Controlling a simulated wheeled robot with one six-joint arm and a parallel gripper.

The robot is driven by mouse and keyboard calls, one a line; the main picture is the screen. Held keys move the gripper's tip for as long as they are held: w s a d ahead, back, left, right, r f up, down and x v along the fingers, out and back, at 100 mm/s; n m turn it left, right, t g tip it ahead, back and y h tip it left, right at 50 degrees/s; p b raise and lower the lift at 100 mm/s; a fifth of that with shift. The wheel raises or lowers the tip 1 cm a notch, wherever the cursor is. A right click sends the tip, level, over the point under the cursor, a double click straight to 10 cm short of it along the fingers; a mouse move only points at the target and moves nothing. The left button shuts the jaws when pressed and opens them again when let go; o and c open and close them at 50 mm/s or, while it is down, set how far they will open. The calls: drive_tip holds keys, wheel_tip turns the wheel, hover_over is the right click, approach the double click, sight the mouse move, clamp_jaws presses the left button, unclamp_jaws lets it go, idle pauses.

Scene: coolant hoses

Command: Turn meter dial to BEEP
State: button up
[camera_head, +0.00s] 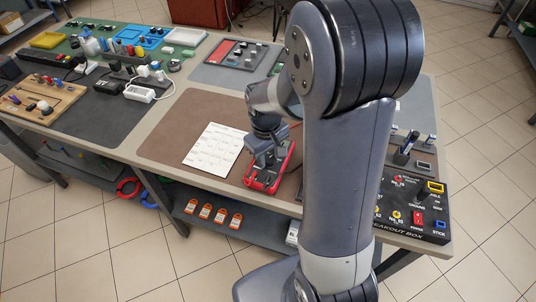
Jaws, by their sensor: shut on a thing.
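The red meter (266,185) lies on the brown mat at the table's front edge, right of a white printed sheet. My gripper (263,168) points down over the meter and is shut at its top face. The fingers hide the dial, so its pointer and the BEEP mark cannot be read. The meter's red front edge and right side show around the gripper. The gripper seems to be on the dial, but the contact itself is hidden.
The white sheet (214,148) lies flat to the left. A black breakout box (430,213) stands at the right, partly behind my arm. Trays, a wooden board (40,98) and small parts fill the left and back. The brown mat (175,122) has bare room.

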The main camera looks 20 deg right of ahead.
drive_tip(key=m, duration=0.6)
drive_tip(key=shift+w+m, duration=0.1)
drive_tip(key=shift+m, duration=0.3)
idle(0.4)
drive_tip(key=o, duration=1)
drive_tip(key=r, duration=1)
drive_tip(key=shift+a+r, duration=0.25)
drive_tip(key=shift+r, duration=0.15)
drive_tip(key=shift+f, duration=0.1)
